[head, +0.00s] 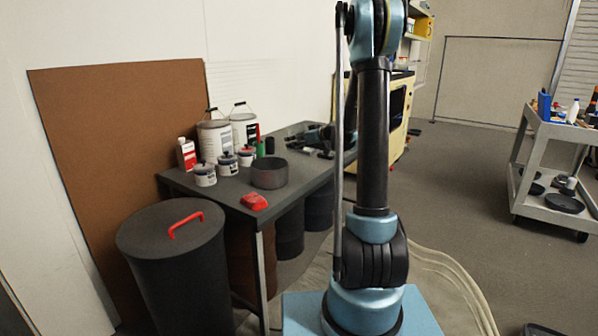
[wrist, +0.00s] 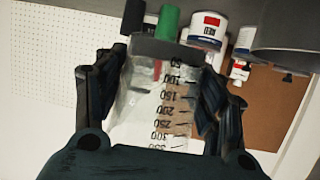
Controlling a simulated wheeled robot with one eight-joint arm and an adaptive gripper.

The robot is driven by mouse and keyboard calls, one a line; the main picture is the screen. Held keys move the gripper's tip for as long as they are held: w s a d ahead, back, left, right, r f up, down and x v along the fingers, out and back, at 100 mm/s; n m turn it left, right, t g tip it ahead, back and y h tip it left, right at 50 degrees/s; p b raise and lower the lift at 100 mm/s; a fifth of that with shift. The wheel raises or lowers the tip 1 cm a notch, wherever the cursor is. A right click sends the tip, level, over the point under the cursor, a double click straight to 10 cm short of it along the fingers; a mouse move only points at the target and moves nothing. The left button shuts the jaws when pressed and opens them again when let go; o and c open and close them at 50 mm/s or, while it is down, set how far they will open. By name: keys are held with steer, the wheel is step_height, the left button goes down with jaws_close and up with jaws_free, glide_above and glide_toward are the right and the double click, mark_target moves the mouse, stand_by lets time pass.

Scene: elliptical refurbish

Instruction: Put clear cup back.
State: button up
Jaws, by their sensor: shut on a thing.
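The clear cup (wrist: 145,115) is a see-through measuring cup with black graduation marks, which read upside down in the wrist view. My gripper (wrist: 158,88) is shut on it, with one dark finger on each side of the cup. The cup's lower part in the picture is hidden behind the gripper body. In the head view I cannot make out the cup or the fingertips clearly, as my arm blocks part of the table's far end.
A dark workbench (head: 222,190) holds paint cans (head: 214,140), small jars (head: 205,175), a dark round pan (head: 269,174) and a red object (head: 254,201). A green item (wrist: 168,22) shows near the cup. A lidded bin (head: 172,240) and a cart (head: 560,130) stand apart.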

steer(key=shift+w+d+f, duration=0.25)
steer(key=shift+w+d, duration=0.4)
steer(key=shift+f, duration=4.85)
steer(key=o, duration=1.1)
steer(key=shift+o, duration=0.2)
